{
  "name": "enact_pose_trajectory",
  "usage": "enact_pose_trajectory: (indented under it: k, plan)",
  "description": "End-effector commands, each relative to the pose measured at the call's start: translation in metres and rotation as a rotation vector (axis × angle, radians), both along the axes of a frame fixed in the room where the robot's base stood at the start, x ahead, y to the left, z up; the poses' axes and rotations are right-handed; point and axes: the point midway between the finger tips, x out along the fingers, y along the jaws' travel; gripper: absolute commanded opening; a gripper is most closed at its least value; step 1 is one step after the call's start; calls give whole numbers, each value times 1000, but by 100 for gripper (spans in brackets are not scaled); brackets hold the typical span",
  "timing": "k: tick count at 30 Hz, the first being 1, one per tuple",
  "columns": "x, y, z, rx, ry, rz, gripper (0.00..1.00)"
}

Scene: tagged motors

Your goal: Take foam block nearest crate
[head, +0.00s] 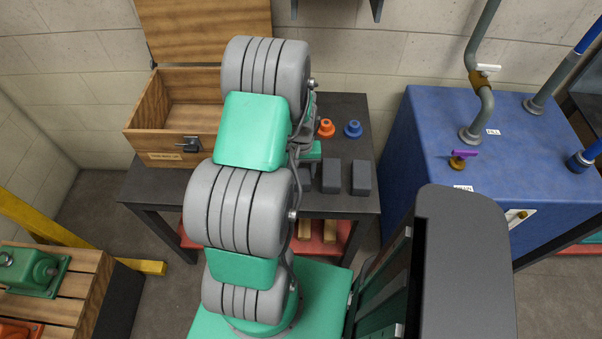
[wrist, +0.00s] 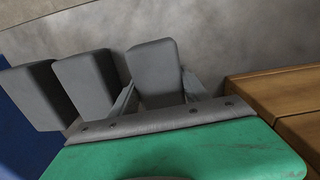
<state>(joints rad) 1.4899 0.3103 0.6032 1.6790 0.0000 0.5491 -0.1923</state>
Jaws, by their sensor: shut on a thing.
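In the wrist view a dark grey foam block (wrist: 153,65) stands between the two fingers of my gripper (wrist: 160,92). It is the block closest to the wooden crate (wrist: 275,84). My gripper is shut on this block, with a finger on each side. Two more grey foam blocks stand to its left, a middle one (wrist: 84,78) and an outer one (wrist: 32,90). The head view shows these two on the dark table, the middle one (head: 331,176) and the outer one (head: 361,178). There my arm mostly hides my gripper and the held block.
The open crate (head: 148,142) stands on the table's left, its lid raised against the wall. An orange knobbed piece (head: 326,128) and a blue one (head: 353,129) stand behind the blocks. A blue cabinet (head: 405,150) with pipes is to the right of the dark table (head: 345,107).

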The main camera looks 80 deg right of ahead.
Motion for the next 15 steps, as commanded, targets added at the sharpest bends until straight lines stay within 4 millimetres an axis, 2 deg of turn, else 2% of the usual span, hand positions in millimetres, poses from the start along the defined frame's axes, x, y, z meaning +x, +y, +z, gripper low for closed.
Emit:
enact_pose_trajectory:
  k: [6,15]
  plan:
    - [0,0,0,0,0,0,16]
    - [0,-1,4,-3,-1,0,16]
